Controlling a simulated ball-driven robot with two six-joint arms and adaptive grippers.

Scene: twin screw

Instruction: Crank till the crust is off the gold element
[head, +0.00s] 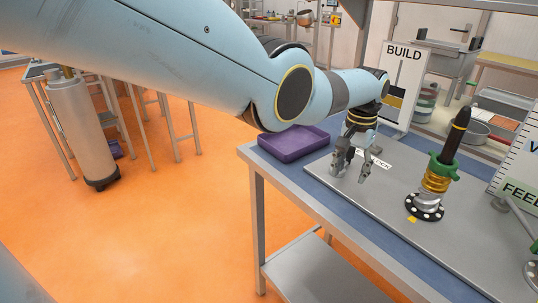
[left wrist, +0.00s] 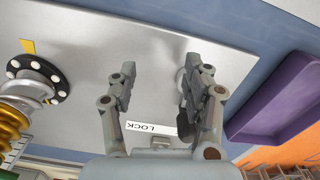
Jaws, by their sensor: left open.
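The gold element (head: 436,183) is a ribbed, coil-like gold piece on a black flange (head: 425,207) with white dots. A green collar (head: 443,167) sits above it, and a dark tapered rod (head: 456,133) rises from the collar. No crust can be clearly told apart. The gold element also shows at the left edge of the left wrist view (left wrist: 14,118). My left gripper (head: 353,175) is open, fingers down, by the LOCK label (left wrist: 152,129), left of the gold element and apart from it. A small grey round part (left wrist: 181,80) is mostly hidden behind one finger. My right gripper is not visible.
A BUILD board (head: 402,75) stands behind. A FEED board (head: 518,180) and a second flanged post (head: 531,270) are at the right edge. The grey plate (head: 400,232) between gripper and gold element is mostly clear.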

